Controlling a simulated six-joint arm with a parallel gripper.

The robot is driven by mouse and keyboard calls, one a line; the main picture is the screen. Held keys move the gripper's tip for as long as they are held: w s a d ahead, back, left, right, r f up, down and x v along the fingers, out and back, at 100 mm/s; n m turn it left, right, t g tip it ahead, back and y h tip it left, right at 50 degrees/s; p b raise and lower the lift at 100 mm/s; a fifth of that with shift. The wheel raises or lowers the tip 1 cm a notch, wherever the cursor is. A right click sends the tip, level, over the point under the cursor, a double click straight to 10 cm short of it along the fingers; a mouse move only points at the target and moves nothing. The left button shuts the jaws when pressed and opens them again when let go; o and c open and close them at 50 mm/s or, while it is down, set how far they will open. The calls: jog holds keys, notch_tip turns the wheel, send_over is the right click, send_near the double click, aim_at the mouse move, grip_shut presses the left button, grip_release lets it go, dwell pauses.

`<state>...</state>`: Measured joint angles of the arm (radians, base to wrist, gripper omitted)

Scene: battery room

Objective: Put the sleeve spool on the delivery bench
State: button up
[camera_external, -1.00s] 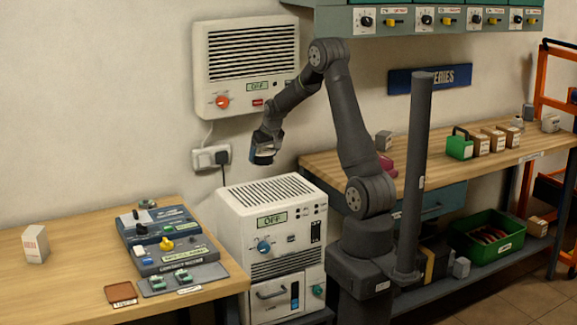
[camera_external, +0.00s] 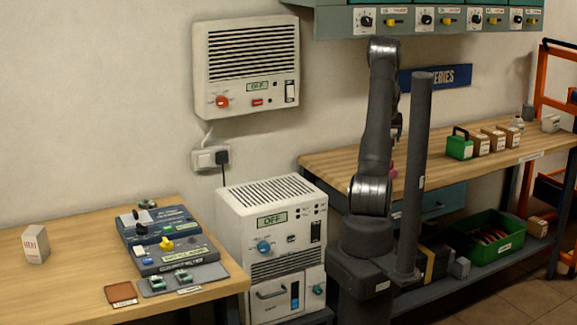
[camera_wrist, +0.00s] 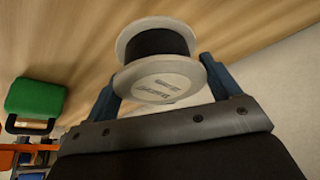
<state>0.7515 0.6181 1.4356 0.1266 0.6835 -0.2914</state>
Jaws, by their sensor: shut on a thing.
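The sleeve spool (camera_wrist: 158,72), with pale flanges and a black middle, sits between the two blue fingers of my gripper (camera_wrist: 160,82) in the wrist view. My gripper is shut on it. In the external view my gripper (camera_external: 398,128) is mostly hidden behind my arm and a grey post, and I cannot make out the spool. A right wooden bench (camera_external: 335,160) runs along the wall, and a left wooden bench (camera_external: 75,270) stands in front. I cannot read which one is the delivery bench. Wood grain shows behind the spool in the wrist view.
A green box (camera_external: 459,146) and several small cartons (camera_external: 496,139) stand on the right bench. The left bench holds a white carton (camera_external: 35,244), switch devices (camera_external: 165,237) and a brown pad (camera_external: 121,292). A white cabinet (camera_external: 270,205) stands between the benches.

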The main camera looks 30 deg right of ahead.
jog(key=s+d+r+m+g+h, duration=0.1)
jog(key=s+d+r+m, duration=0.1)
jog(key=s+d, duration=0.8)
jog(key=s+d+r+m, duration=0.2)
jog(key=s+d, duration=0.9)
send_near(438, 161)
jog(key=shift+w+d+f, duration=0.2)
jog(key=shift+w+d, duration=0.35)
jog(key=shift+d, duration=0.2)
jog(key=shift+w+f, duration=0.1)
jog(key=shift+f, duration=1.95)
jog(key=shift+f, duration=0.15)
